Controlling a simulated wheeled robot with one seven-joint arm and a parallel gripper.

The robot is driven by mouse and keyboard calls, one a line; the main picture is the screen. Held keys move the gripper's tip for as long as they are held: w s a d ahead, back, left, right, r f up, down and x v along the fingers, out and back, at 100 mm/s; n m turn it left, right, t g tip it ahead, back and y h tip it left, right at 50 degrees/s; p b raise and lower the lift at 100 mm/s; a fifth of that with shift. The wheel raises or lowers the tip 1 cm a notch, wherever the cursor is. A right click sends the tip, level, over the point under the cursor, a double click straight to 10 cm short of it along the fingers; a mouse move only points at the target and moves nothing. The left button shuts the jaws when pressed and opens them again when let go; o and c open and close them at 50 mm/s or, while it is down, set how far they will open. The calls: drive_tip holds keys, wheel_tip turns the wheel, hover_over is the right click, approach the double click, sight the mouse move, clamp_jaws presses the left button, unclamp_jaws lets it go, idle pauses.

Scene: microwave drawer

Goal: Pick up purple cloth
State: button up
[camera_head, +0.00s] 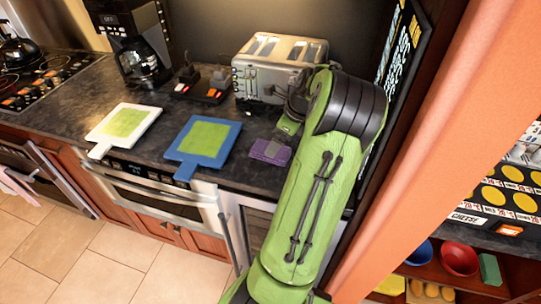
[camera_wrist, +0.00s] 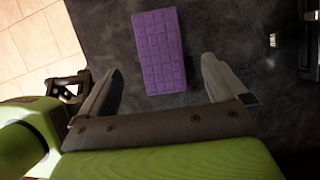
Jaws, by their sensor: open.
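The purple cloth (camera_head: 270,151) lies flat on the dark counter, near its front edge, right of the blue cutting board. In the wrist view the purple cloth (camera_wrist: 158,51) is a rectangle with a grid pattern, beyond my fingertips and between their lines. My gripper (camera_wrist: 160,80) is open and empty, with one finger on each side. The cloth is apart from both fingers. In the head view my green arm reaches over the counter from the front right, and my gripper's fingers are mostly hidden by it.
A silver toaster (camera_head: 277,67) stands behind the cloth, close to my arm. A blue board (camera_head: 227,157) and a white board (camera_head: 104,137) lie to the left. A coffee maker (camera_head: 140,45) stands at the back. An orange wall edge (camera_head: 440,130) is close on the right.

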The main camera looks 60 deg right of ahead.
drive_tip(key=b+x, duration=0.2)
drive_tip(key=x, duration=0.3)
drive_tip(key=shift+w+d+f, duration=0.1)
drive_tip(key=shift+w+f, duration=0.05)
drive_tip(key=shift+f, duration=0.1)
drive_tip(key=shift+r, duration=0.15)
drive_tip(key=shift+c, duration=0.6)
drive_tip(key=c, duration=0.9)
